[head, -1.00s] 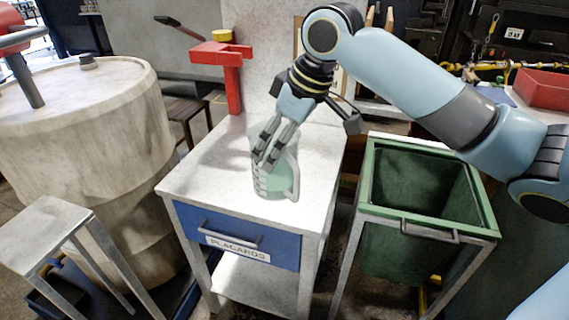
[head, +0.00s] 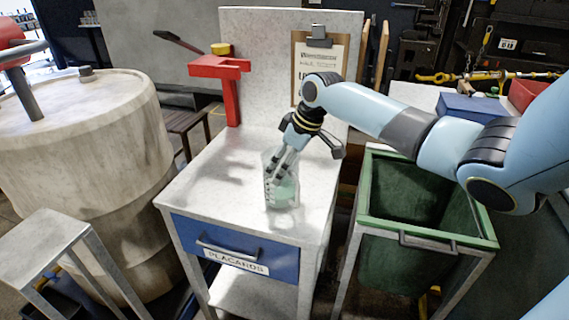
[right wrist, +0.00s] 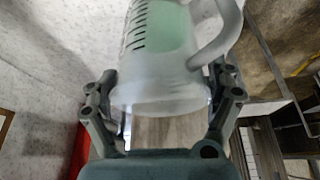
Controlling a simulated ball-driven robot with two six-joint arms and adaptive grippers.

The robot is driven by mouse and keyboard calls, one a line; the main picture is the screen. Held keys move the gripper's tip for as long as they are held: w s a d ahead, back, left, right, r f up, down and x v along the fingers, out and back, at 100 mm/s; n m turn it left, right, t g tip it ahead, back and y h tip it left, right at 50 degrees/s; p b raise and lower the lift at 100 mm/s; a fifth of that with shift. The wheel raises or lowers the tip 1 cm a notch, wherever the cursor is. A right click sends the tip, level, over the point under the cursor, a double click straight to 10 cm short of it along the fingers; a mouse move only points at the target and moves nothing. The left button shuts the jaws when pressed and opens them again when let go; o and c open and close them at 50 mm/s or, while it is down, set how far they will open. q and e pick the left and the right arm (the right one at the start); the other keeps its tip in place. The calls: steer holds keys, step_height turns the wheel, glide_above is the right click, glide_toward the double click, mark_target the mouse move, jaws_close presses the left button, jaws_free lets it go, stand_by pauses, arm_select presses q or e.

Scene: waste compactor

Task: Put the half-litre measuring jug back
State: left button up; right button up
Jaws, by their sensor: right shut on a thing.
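The measuring jug (head: 285,192) is clear with a greenish tint and stands upright at the top of the white bench (head: 222,190), right of its middle. Whether its base touches the top or is just above it, I cannot tell. My right gripper (head: 279,176) reaches down from the upper right and is shut on the jug. In the right wrist view the jug (right wrist: 160,75) sits between the two fingers of the right gripper (right wrist: 165,108), with dark graduation marks and its handle toward the right. My left gripper is out of view.
A green open bin (head: 412,225) stands right of the bench. A red fixture (head: 224,75) and a clipboard (head: 318,65) are at the bench's back. A big pale drum (head: 80,150) is at left. The bench top left of the jug is clear.

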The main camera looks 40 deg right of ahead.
steer(key=shift+f, duration=0.15)
steer(key=o, duration=1.5)
steer(key=shift+c, duration=0.2)
steer(key=v, duration=1.2)
